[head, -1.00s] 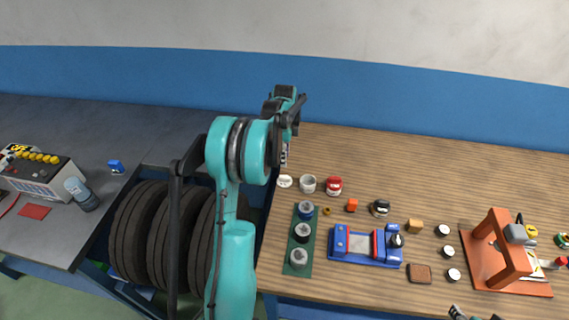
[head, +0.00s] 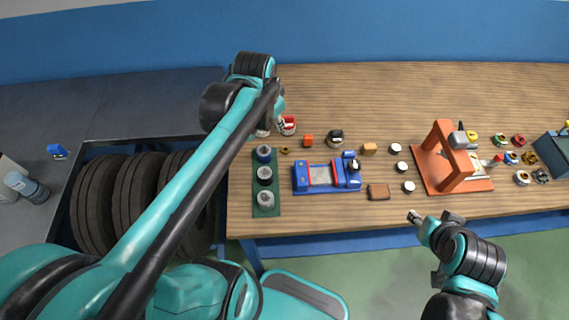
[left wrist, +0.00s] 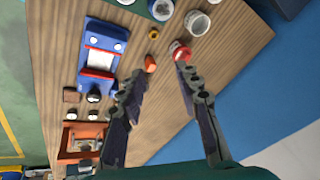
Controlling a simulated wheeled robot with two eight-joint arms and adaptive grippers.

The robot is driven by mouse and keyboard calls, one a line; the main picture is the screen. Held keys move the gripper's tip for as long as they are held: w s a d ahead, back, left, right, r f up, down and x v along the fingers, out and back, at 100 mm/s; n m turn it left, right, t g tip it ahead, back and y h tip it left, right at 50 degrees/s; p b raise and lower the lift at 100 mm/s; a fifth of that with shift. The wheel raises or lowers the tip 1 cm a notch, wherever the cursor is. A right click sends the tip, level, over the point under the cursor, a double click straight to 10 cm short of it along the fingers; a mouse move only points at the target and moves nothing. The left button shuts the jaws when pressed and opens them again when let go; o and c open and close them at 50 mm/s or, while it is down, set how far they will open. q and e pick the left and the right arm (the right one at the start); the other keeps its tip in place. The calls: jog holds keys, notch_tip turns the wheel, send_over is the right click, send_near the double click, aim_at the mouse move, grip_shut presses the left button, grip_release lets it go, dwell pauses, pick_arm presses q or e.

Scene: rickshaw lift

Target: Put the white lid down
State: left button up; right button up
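I cannot make out the white lid now; my left arm covers that part of the bench in the head view. A whitish pot shows partly beside the arm (head: 263,131), and as an open ring in the left wrist view (left wrist: 197,22). A red jar (head: 288,125) stands next to it. My left gripper (left wrist: 160,70) is open and empty, with its fingers spread above the bench; one fingertip appears close to the red jar (left wrist: 180,51). My right gripper (head: 415,217) is off the bench's front edge, too small to read.
A green mat (head: 264,177) with several round pots and a blue fixture (head: 327,176) lie on the wooden bench (head: 350,90). An orange press (head: 450,160) stands further right. Black tyres (head: 105,200) are left of the bench. The rear bench is clear.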

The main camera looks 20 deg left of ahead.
pick_arm(q)
jog(key=s+d+f+n+t, duration=0.2)
jog(key=s+d+f+n, duration=0.1)
jog(key=s+d, duration=0.5)
jog(key=shift+s+f+n+t+h, duration=0.2)
jog(key=shift+s+n+t+h, duration=0.2)
jog(key=shift+s+n, duration=0.5)
jog(key=shift+s, duration=0.1)
notch_tip(320, 180, down, 5)
jog(key=b, duration=0.4)
jog(key=shift+r+b, duration=0.2)
jog(key=shift+b, duration=0.15)
